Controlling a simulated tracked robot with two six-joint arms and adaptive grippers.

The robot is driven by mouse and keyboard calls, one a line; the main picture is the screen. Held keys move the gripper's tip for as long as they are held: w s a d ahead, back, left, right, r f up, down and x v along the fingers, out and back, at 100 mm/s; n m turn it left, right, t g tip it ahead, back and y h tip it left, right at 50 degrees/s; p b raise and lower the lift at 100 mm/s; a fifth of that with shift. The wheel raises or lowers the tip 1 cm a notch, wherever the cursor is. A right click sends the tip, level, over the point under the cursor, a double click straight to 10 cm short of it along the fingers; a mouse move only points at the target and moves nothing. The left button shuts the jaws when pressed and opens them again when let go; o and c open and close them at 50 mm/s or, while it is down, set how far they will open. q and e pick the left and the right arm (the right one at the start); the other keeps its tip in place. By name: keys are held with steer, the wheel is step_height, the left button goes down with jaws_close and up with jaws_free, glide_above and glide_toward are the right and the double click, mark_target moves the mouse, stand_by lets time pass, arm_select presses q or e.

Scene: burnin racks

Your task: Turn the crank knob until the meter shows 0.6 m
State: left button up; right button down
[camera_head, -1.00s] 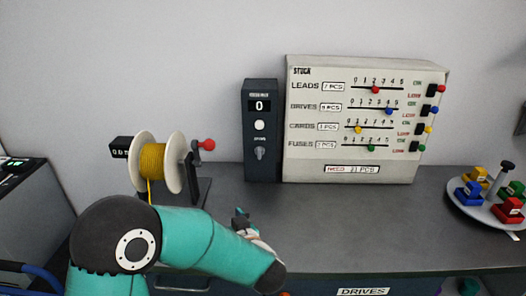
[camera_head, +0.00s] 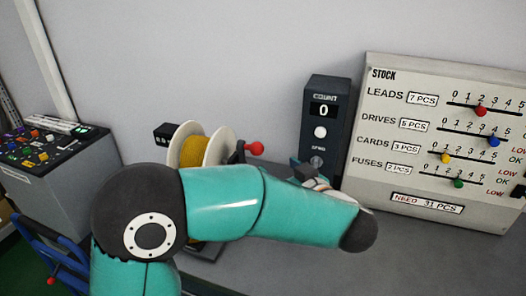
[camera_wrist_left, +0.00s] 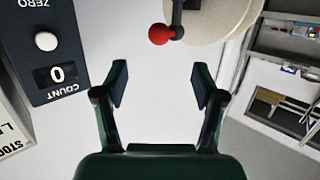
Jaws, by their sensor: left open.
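The red crank knob (camera_head: 254,148) sits on a dark crank arm at the right side of the white spool (camera_head: 219,148), which is wound with yellow lead (camera_head: 188,153). In the left wrist view the knob (camera_wrist_left: 160,34) lies just beyond the gap between my fingers, touching neither. The small black meter (camera_head: 165,134) stands left of the spool; its digits are too small to read. My left gripper (camera_wrist_left: 157,82) is open and empty. In the head view it is mostly hidden behind my forearm, right of the knob. My right gripper is not in view.
A dark counter box (camera_head: 325,150) reading 0 stands right of the crank. The stock board (camera_head: 390,190) with sliders is further right. A grey cabinet with a button panel (camera_head: 40,147) is at the left. The bench (camera_head: 420,255) at front right is clear.

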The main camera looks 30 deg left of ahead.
mark_target(260, 152)
arm_select(q)
steer(key=p+x, duration=0.2)
steer(key=x, duration=0.9)
steer(key=shift+w+a+f, duration=0.2)
steer(key=shift+a, duration=0.05)
steer(key=c, duration=1.2)
steer(key=shift+w+a+f+p, duration=0.1)
steer(key=shift+w+p, duration=0.15)
steer(key=shift+w, duration=0.3)
steer(key=shift+w+a+f+p, duration=0.1)
steer(key=shift+w+p, duration=0.15)
steer(key=shift+w, duration=0.25)
steer(key=shift+w+f, duration=0.15)
steer(key=shift+w, duration=0.15)
steer(key=shift+w+a+f, duration=0.15)
steer(key=shift+w+f, duration=0.25)
steer(key=shift+w, duration=0.15)
steer(key=shift+w+a+f, duration=0.15)
steer(key=shift+w+f, duration=0.3)
steer(key=shift+w, duration=0.05)
steer(key=shift+f, duration=0.1)
